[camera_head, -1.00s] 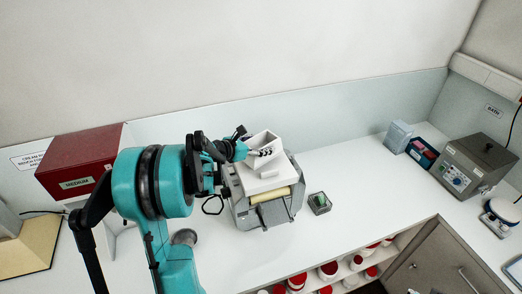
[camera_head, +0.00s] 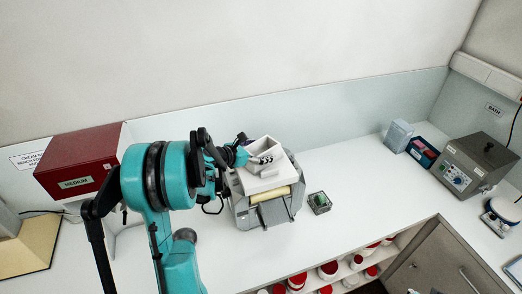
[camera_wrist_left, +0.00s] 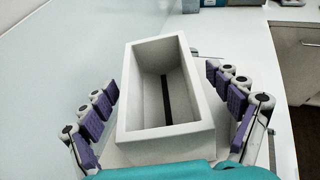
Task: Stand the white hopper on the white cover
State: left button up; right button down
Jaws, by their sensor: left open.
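The white hopper (camera_head: 264,147), an open-topped box with a slot in its floor, stands upright on the white cover (camera_head: 270,182) of the grey mill. My left gripper (camera_head: 252,152) is at the hopper in the head view. In the left wrist view its purple-padded fingers are spread on both sides of the hopper (camera_wrist_left: 130,108), with visible gaps to its walls. The left gripper is open and holds nothing. The hopper's underside where it meets the cover is hidden. My right gripper is not in view.
The grey mill (camera_head: 246,215) has a cream roller in front. A small box with a green item (camera_head: 320,202) lies to its right. A red box (camera_head: 78,160) is at left, a grey bath (camera_head: 474,166) at far right. The white bench between mill and bath is mostly clear.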

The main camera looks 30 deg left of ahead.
pick_arm(q)
jog(key=shift+r, duration=0.25)
jog(key=v, duration=1.1)
jog(key=shift+s, duration=0.25)
jog(key=d+m, duration=0.2)
jog(key=d+m+g, duration=0.1)
jog(key=d, duration=0.2)
jog(key=s+d+m+g, duration=0.1)
jog(key=d+m, duration=0.1)
jog(key=shift+s+d+m, duration=0.1)
jog(key=shift+d+m, duration=0.15)
jog(key=shift+m, duration=0.05)
jog(key=s+d+f+m+g+y, duration=0.1)
jog(key=s+d+m+g+y, duration=0.1)
jog(key=s+d+m, duration=0.6)
jog(key=s+d+f+m+g+y, duration=0.1)
jog(key=s+d+m, duration=0.7)
jog(key=m, duration=1)
jog(key=shift+s+d+m+g+y, duration=0.25)
jog(key=shift+m+g+y, duration=0.15)
jog(key=shift+y, duration=0.2)
jog(key=shift+f, duration=0.2)
notch_tip(320, 180, down, 24)
jog(key=b, duration=2.4)
jog(key=shift+b, duration=0.3)
